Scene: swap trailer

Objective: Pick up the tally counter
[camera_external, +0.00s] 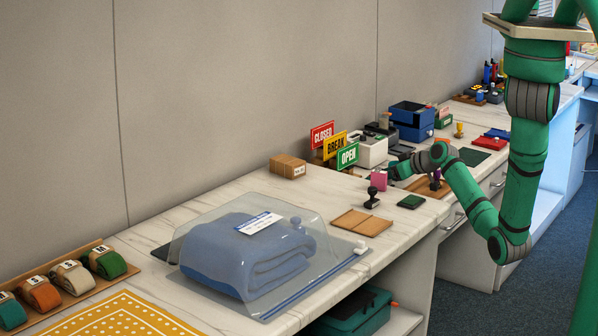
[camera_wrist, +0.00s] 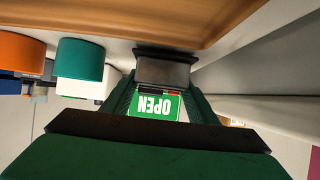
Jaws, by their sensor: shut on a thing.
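My gripper (camera_external: 392,171) is low over the worktop in the external view, reaching left from the arm. In the wrist view my gripper (camera_wrist: 165,88) has its two green fingers closed on a dark grey, boxy thing (camera_wrist: 165,70) that looks like the tally counter. The fingers press on its two sides. The wrist picture is upside down, and the thing is close to a tan wooden surface (camera_wrist: 110,14); I cannot tell whether they touch. In the external view the held thing is too small and covered to make out.
A wooden tray (camera_external: 428,188) lies under my arm. A pink block (camera_external: 378,180), a black stamp (camera_external: 372,198) and a dark green pad (camera_external: 411,202) are close by. OPEN (camera_external: 347,156), BREAK and CLOSED signs stand behind. A covered blue folded cloth (camera_external: 235,262) fills the nearer worktop.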

